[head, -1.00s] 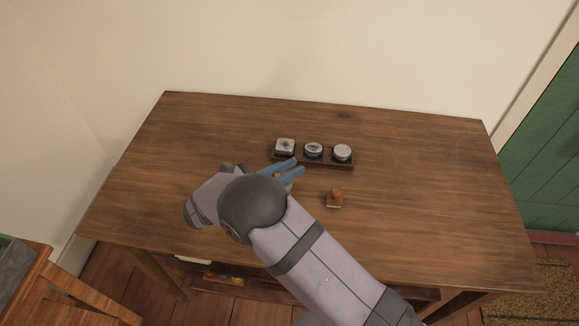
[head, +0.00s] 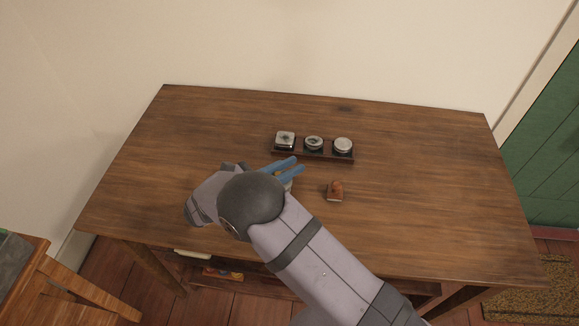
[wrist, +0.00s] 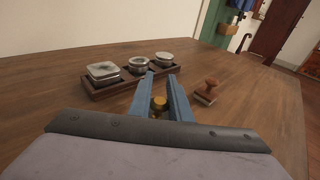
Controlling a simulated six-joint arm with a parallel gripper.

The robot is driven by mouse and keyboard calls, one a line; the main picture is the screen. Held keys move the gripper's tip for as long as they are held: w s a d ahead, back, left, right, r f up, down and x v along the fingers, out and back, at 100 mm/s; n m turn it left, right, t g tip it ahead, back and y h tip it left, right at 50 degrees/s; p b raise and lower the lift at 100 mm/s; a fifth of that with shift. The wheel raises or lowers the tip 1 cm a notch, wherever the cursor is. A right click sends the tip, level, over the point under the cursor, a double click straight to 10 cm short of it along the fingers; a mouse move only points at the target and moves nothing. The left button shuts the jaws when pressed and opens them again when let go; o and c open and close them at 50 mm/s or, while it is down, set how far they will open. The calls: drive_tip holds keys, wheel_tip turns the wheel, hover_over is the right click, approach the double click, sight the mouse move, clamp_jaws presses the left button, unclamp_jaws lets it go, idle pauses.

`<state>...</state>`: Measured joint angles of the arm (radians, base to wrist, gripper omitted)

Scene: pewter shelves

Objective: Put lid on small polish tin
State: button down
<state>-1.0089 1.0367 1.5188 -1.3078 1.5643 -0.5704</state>
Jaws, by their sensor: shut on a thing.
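My gripper (head: 288,169) has its blue fingers over the table, in front of the left part of a dark tray. In the wrist view the fingers (wrist: 165,98) are on a small brass-coloured knob (wrist: 158,103); what lies under the knob is mostly hidden. In the head view a pale edge shows below the fingers. Three grey metal pieces sit in a row in the tray: a squarish one (head: 285,138) at left, a small round one (head: 314,143) in the middle, a round one (head: 343,145) at right. I cannot tell for sure which is the small polish tin.
The dark wooden tray (head: 325,155) stands on the brown table (head: 420,190). A wooden stamp (head: 335,190) stands to the right of my gripper; it also shows in the wrist view (wrist: 207,92). The table's right side and back are clear.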

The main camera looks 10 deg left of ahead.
drive_tip(key=shift+f, duration=0.6)
idle(1.1)
drive_tip(key=c, duration=1.6)
unclamp_jaws()
drive_tip(key=shift+o, duration=0.2)
drive_tip(key=shift+b+v, duration=0.85)
drive_tip(key=shift+v, duration=2.85)
drive_tip(key=shift+d, duration=0.1)
